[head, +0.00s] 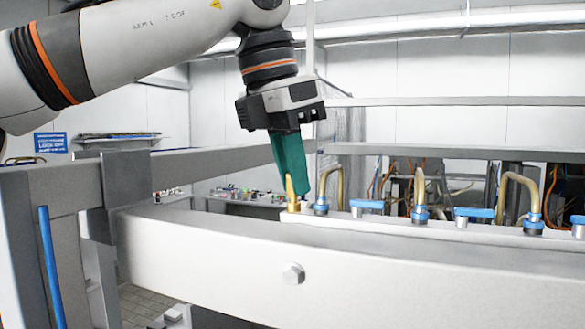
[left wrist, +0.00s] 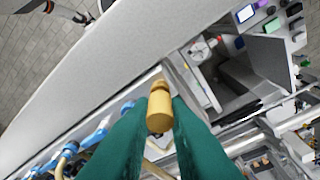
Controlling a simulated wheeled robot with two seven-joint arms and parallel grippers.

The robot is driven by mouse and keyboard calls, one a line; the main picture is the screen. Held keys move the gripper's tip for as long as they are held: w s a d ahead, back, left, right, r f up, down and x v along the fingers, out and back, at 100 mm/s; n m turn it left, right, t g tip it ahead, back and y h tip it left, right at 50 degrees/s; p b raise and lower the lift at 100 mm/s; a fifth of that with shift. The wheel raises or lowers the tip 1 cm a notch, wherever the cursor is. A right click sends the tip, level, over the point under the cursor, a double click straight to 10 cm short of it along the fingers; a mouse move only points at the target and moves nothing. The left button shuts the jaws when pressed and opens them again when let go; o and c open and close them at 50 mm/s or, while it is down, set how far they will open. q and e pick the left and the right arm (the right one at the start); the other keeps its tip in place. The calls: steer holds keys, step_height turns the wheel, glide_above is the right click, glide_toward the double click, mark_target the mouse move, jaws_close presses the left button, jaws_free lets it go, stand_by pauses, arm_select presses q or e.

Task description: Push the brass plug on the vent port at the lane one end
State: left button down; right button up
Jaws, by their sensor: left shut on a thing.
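The brass plug (head: 291,187) stands nearly upright at the left end of the pale manifold strip on the white beam. Its lower end meets a brass fitting (head: 294,207) at that end, the likely vent port; whether it is seated there I cannot tell. My left gripper (head: 302,190) points down with long green fingers, shut on the plug. In the left wrist view, the plug (left wrist: 159,108) shows between the two green fingertips (left wrist: 161,102), which hide part of its sides. My right gripper is not in view.
Right of the plug, a row of blue valve handles (head: 367,206) and bent tan hoses (head: 420,186) runs along the manifold strip. The white beam (head: 210,250) spans the foreground with a bolt (head: 293,273) on its face. A grey post (head: 125,185) stands at left.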

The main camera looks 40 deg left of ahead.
arm_select(q)
steer(key=shift+f, duration=0.3)
stand_by(0.4)
steer(key=c, duration=1)
jaws_free()
steer(key=shift+r, duration=0.1)
steer(key=shift+r+p, duration=1.15)
steer(key=shift+r, duration=1.3)
